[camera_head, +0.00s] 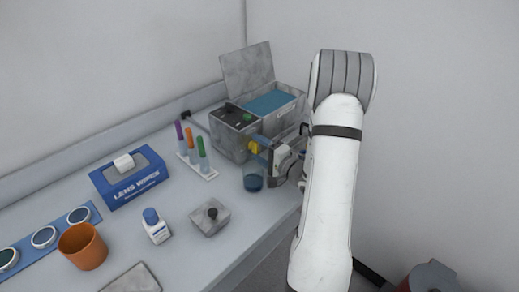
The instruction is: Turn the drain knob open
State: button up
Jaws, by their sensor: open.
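A grey bath (292,113) with blue liquid and a raised lid stands at the back of the bench. A small yellow part (255,147), which looks like the drain knob, shows low on its front side, next to a small blue part. My gripper (268,154) is open and close to the yellow part, coming from the right. I cannot tell whether the fingers touch it or are around it, as the gripper and arm hide part of that area. A clear beaker (253,180) with dark blue liquid stands just below.
A control box (236,131) with a green button adjoins the bath. A rack (206,172) with coloured tubes, a lens wipes box (130,179), a small bottle (156,226), a grey block with a black knob (210,217) and an orange cup (83,247) stand to the left.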

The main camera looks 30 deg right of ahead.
jog(key=c, duration=1)
jog(key=shift+f+n, duration=0.1)
jog(key=shift+n, duration=0.2)
jog(key=n+b, duration=0.2)
jog(key=n, duration=0.1)
jog(key=shift+b, duration=0.4)
jog(key=shift+n+b, duration=0.7)
jog(key=shift+n, duration=0.4)
jog(key=o, duration=1)
